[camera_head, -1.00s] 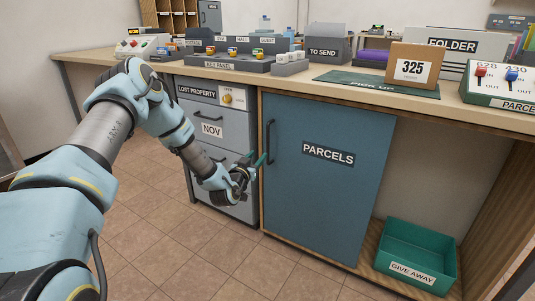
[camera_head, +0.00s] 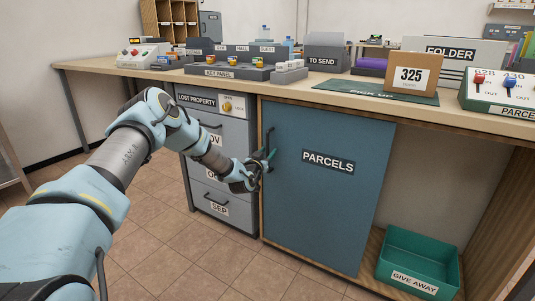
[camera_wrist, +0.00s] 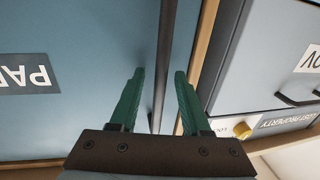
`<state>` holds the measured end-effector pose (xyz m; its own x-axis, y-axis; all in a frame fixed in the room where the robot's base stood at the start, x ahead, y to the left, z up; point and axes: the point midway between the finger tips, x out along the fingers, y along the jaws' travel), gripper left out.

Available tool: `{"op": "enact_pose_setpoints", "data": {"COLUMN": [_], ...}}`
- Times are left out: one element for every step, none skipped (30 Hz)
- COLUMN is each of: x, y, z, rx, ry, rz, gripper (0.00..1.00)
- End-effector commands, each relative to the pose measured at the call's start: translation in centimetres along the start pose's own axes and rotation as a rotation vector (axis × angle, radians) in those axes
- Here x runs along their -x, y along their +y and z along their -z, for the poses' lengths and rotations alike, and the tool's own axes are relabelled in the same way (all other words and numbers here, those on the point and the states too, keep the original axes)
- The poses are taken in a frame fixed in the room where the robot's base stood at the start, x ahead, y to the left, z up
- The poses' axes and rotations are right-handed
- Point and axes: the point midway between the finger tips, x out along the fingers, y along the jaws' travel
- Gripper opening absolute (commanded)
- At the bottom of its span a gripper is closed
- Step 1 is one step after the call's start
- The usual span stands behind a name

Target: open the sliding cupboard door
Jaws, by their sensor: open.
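The blue sliding door (camera_head: 325,205) labelled PARCELS covers the left part of the cupboard under the counter. Its dark upright bar handle (camera_head: 269,150) is near its left edge. My gripper (camera_head: 267,158) is at the handle, with its green fingers pointing at the door. In the wrist view the gripper (camera_wrist: 155,103) is open, with one green finger on each side of the handle bar (camera_wrist: 164,70). The bar runs between the fingers, nearer the right one. Whether a finger touches the bar, I cannot tell.
The cupboard's right part is open, with a green GIVE AWAY bin (camera_head: 418,262) on its floor. Grey drawers (camera_head: 222,165) stand left of the door. The counter above holds a key panel (camera_head: 228,73) and a cardboard box (camera_head: 411,76). The tiled floor in front is clear.

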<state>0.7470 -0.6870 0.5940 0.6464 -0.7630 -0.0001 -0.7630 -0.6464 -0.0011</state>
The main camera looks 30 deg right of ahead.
Motion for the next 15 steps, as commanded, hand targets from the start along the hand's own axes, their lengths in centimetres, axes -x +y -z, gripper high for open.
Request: {"op": "enact_pose_setpoints", "data": {"x": [0.01, 0.01, 0.01, 0.02, 0.02, 0.02, 0.02, 0.02, 0.02, 0.02, 0.03, 0.03, 0.03, 0.03, 0.03], "y": [0.01, 0.01, 0.01, 0.01, 0.0, 0.0, 0.0, 0.0, 0.0, 0.0, 0.0, 0.0, 0.0, 0.0, 0.0], "z": [0.0, 0.01, 0.01, 0.01, 0.01, 0.01, 0.01, 0.02, 0.02, 0.01, 0.02, 0.02, 0.02, 0.02, 0.02], "rx": [0.0, 0.0, 0.0, 0.0, 0.0, 0.0, 0.0, 0.0, 0.0, 0.0, 0.0, 0.0, 0.0, 0.0, 0.0], "ry": [0.0, 0.0, 0.0, 0.0, 0.0, 0.0, 0.0, 0.0, 0.0, 0.0, 0.0, 0.0, 0.0, 0.0, 0.0], "rz": [0.0, 0.0, 0.0, 0.0, 0.0, 0.0, 0.0, 0.0, 0.0, 0.0, 0.0, 0.0, 0.0, 0.0, 0.0], "gripper": [0.47, 0.47, 0.46, 0.43, 0.39, 0.35, 0.31, 0.28, 0.23, 0.2, 0.17, 0.12, 0.09, 0.06, 0.01]}}
